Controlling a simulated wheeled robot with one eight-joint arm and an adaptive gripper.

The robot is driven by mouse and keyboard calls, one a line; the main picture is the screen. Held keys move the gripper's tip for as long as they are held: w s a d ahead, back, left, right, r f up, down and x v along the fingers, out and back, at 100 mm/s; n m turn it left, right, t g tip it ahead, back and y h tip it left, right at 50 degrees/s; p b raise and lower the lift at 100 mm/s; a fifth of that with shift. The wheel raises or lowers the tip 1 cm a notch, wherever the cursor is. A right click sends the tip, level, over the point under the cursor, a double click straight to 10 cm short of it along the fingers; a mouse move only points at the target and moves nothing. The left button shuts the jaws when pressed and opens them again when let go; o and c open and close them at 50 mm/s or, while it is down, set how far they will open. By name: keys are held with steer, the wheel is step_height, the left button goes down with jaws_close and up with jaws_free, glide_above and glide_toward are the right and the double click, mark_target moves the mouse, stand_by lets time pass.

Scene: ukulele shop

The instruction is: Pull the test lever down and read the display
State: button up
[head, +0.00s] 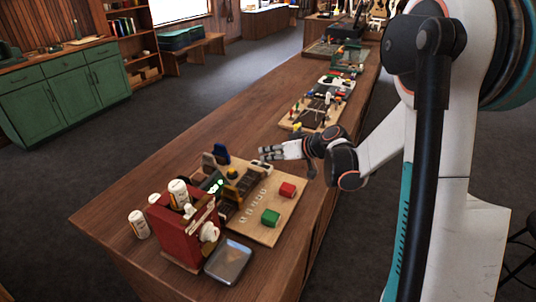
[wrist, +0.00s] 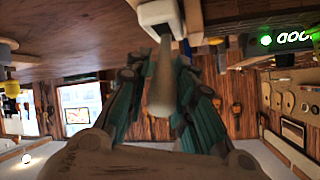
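My gripper (head: 268,152) reaches in from the right over the near board, its fingers pointing left. In the wrist view my gripper (wrist: 157,78) has its teal fingers apart. A pale rod (wrist: 163,85), likely the lever, hangs in the picture between them from a white block (wrist: 158,14). Gaps seem to show beside the rod; I cannot tell any contact. A small lit green display (head: 217,185) stands beside the red box. Upside-down glowing characters and a green light, likely the display (wrist: 292,38), show at upper right in the wrist view; they are cut off, perhaps reading "GOOD".
A metal tray (head: 229,262) is in front. Bare bench top (head: 195,135) lies left of my gripper.

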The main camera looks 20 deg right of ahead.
steer(key=v, duration=1)
steer(key=shift+s+d+r, duration=0.15)
steer(key=shift+s+d, duration=0.05)
steer(key=shift+s, duration=0.05)
